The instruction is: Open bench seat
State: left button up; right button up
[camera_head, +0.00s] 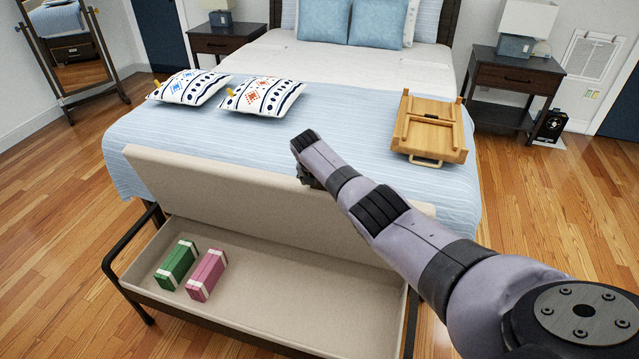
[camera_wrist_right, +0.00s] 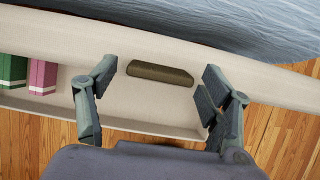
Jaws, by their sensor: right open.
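The bench seat (camera_head: 230,190) is a beige padded lid at the foot of the bed. It stands tilted up toward the bed, with the storage box (camera_head: 290,295) below it uncovered. My right arm reaches over the lid's upper edge, and my right gripper (camera_head: 306,180) is mostly hidden behind my wrist in the head view. In the right wrist view my right gripper (camera_wrist_right: 158,88) is open, its fingers on either side of a dark olive handle (camera_wrist_right: 160,73) on the beige lid. Nothing is held between the fingers; contact with the lid cannot be told. My left gripper is not in view.
A green box (camera_head: 177,265) and a pink box (camera_head: 207,275) lie in the storage box's left part. The bed (camera_head: 330,95) behind holds patterned pillows (camera_head: 262,96) and a wooden tray (camera_head: 430,130). Wooden floor (camera_head: 50,250) is clear at left.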

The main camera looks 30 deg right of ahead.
jog(key=shift+r, duration=0.1)
jog(key=v, duration=1.2)
dwell(0.4)
jog(key=s+a+f+m+y, duration=0.15)
jog(key=s+f+m, duration=0.35)
jog(key=f, duration=0.8)
jog(key=s+a+f+m+g+b, duration=0.1)
jog(key=s+a+f+m, duration=0.15)
jog(key=s+f, duration=0.7)
jog(key=s+a+f+m, duration=0.2)
jog(key=s+f+m, duration=0.15)
jog(key=f, duration=1.15)
jog(key=s+a+f+m, duration=0.3)
jog(key=s+f, duration=0.3)
jog(key=s, duration=0.7)
jog(key=s+a+f+m+g+y, duration=0.1)
jog(key=s+a+f+m, duration=0.2)
jog(key=s, duration=1.1)
jog(key=s+a+f+m+y, duration=0.1)
jog(key=s+a+f+m, duration=0.2)
jog(key=s, duration=1.1)
notch_tip(320, 180, down, 7)
jog(key=m, duration=0.3)
jog(key=shift+s+r+m+b, duration=0.2)
jog(key=shift+s+m+b, duration=0.1)
jog(key=shift+b, duration=0.1)
jog(key=shift+w+y, duration=0.1)
jog(key=shift+y, duration=0.15)
jog(key=shift+c, duration=0.2)
